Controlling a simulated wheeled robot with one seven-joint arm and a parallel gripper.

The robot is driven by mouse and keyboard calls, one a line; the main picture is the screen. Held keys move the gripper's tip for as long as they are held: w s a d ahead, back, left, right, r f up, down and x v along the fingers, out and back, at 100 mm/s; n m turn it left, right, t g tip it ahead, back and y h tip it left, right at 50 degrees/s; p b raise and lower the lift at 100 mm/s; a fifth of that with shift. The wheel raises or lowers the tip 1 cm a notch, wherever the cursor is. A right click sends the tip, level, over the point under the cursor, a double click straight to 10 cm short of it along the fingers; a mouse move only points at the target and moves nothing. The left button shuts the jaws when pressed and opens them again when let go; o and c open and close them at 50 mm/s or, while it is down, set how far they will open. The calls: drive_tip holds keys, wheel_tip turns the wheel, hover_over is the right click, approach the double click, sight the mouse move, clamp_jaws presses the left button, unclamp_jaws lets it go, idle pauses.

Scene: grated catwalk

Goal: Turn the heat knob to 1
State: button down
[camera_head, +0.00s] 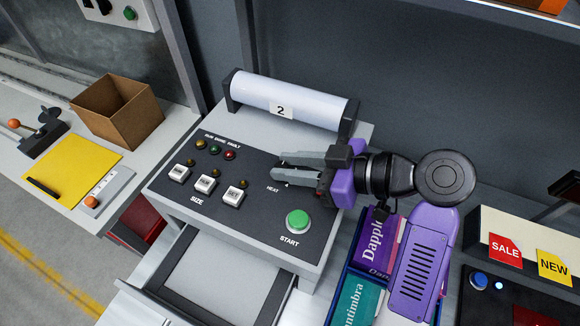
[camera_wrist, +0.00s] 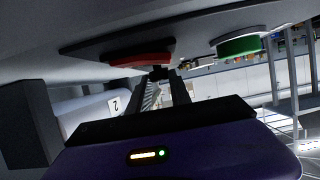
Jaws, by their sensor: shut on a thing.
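The grey machine panel (camera_head: 255,215) carries a HEAT label (camera_head: 272,189), size buttons and a green START button (camera_head: 298,221). My gripper (camera_head: 277,167) reaches in from the right, low over the panel, with its fingertips just above the HEAT label. It is shut on the heat knob, which the fingers mostly hide. In the wrist view a small dark part, seemingly the knob (camera_wrist: 160,73), sits between the fingertips. The knob's pointer and scale cannot be read.
A white roll marked 2 (camera_head: 290,103) stands behind the panel. An open drawer (camera_head: 215,275) is below its front. A bin with purple and teal packets (camera_head: 370,262) stands at right. A cardboard box (camera_head: 118,112) and yellow sheet (camera_head: 67,168) lie at left.

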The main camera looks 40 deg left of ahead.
idle(0.3)
drive_tip(key=c, duration=1.2)
unclamp_jaws()
drive_tip(key=shift+b+v, duration=0.75)
drive_tip(key=shift+v, duration=3.15)
drive_tip(key=shift+f, duration=0.1)
